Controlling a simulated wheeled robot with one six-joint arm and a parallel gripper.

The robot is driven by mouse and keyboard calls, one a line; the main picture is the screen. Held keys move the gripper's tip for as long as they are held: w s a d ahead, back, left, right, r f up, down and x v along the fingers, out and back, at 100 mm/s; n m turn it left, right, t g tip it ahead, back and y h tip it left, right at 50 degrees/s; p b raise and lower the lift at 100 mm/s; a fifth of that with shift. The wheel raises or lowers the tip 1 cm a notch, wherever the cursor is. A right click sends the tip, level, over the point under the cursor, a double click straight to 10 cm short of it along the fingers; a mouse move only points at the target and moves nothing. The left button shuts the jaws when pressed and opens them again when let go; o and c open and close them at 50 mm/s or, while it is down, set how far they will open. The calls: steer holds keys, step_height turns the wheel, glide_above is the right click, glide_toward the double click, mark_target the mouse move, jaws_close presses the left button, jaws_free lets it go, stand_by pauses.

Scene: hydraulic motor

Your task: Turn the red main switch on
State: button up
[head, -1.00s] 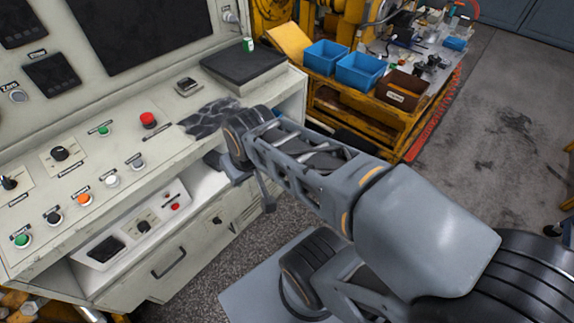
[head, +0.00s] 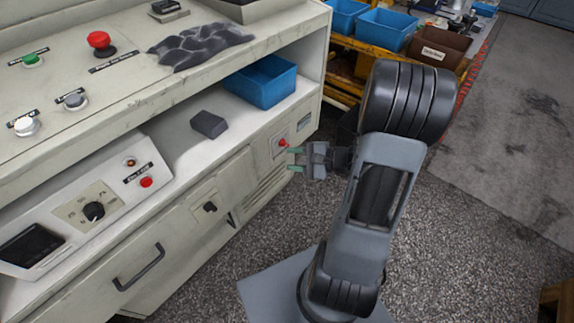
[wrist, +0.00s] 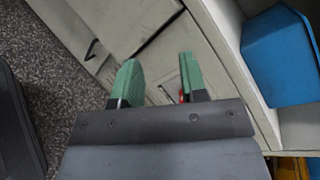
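The red switch (head: 283,143) is a small red knob on a pale plate on the cabinet's lower front, near its right end. In the wrist view a sliver of the red switch (wrist: 182,97) shows beside the right finger, which hides most of it. My gripper (head: 291,160) has green fingertips, points at the cabinet front and is just in front of the plate, close to the knob. In the wrist view my gripper (wrist: 158,64) is open, with nothing between its fingers. I cannot tell whether a finger touches the knob.
A blue bin (head: 262,82) and a dark block (head: 208,124) lie on the open shelf above. A black rotary knob (head: 210,207) and a drawer handle (head: 140,268) stick out of the front. A red mushroom button (head: 101,40) is on the console top.

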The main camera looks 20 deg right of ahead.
mark_target(287, 146)
steer(key=w+d+f+m+t+h+b, duration=0.1)
steer(key=d+f+m+t+h+b, duration=0.4)
steer(key=d+f+m+t, duration=0.35)
steer(key=shift+n+g, duration=0.85)
steer(key=x, duration=0.4)
steer(key=f+b+x, duration=0.1)
steer(key=x, duration=0.4)
steer(key=d+b+x, duration=0.1)
steer(key=x, duration=0.3)
steer(key=shift+w+a+f, duration=0.15)
steer(key=shift+w, duration=0.2)
steer(key=shift+c, duration=0.3)
steer(key=c, duration=0.5)
steer(key=shift+c, duration=0.2)
